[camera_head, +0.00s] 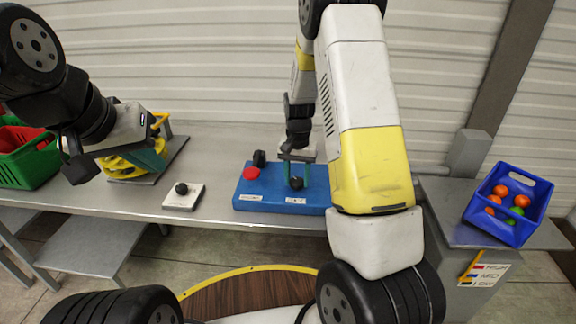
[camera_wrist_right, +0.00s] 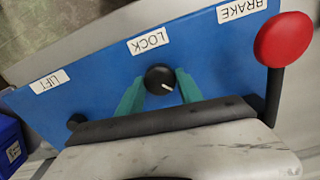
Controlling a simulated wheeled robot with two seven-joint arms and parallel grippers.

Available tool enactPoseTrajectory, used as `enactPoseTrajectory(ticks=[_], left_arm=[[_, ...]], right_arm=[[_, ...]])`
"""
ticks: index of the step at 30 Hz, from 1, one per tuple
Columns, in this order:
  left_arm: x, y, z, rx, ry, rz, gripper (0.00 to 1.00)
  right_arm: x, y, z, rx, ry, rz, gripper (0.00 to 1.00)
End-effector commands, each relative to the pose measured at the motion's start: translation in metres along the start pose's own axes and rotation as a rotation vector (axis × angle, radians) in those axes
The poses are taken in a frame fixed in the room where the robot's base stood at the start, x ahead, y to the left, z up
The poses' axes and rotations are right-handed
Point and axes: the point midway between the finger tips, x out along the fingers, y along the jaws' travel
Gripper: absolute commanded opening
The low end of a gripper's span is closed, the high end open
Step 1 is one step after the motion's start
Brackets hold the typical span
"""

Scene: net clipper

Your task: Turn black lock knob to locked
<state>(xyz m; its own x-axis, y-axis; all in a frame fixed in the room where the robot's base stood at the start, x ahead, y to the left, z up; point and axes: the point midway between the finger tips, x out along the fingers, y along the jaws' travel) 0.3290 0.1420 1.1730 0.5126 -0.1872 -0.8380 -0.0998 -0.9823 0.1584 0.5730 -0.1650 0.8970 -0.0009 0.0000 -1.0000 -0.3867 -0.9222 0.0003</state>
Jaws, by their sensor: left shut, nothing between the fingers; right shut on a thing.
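The black lock knob (camera_wrist_right: 161,78) sits on a blue panel (camera_wrist_right: 105,70) below an upside-down LOCK label (camera_wrist_right: 148,41) in the right wrist view. Its white pointer mark points to the lower right. My right gripper (camera_wrist_right: 157,88) has its green fingers shut on the two sides of the knob. In the head view the knob (camera_head: 296,183) shows on the blue box (camera_head: 265,189), with my right gripper (camera_head: 297,168) over it. My left gripper (camera_head: 152,160) is shut and empty by a yellow reel (camera_head: 122,167) at the left.
A red brake knob (camera_wrist_right: 283,40) on a black stem stands beside the right gripper. A LIFT label (camera_wrist_right: 49,82) is at the panel's other end. A white block with a black knob (camera_head: 181,188) lies on the bench. A blue crate (camera_head: 482,213) holds several balls at the right.

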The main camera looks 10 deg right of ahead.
Motion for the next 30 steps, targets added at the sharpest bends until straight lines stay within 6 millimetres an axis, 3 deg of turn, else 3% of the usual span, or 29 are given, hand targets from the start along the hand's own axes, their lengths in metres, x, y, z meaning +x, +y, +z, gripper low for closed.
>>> enactPoseTrajectory(ticks=[15, 30], left_arm=[[0.0000, 0.0000, 0.0000, 0.000, 0.000, 0.000, 0.00], [0.0000, 0.0000, 0.0000, 0.000, 0.000, 0.000, 0.00]], right_arm=[[-0.0006, -0.0004, -0.0006, 0.456, 0.002, -0.001, 0.03], [-0.0008, -0.0004, -0.0009, 0.670, 0.002, -0.002, 0.03]])
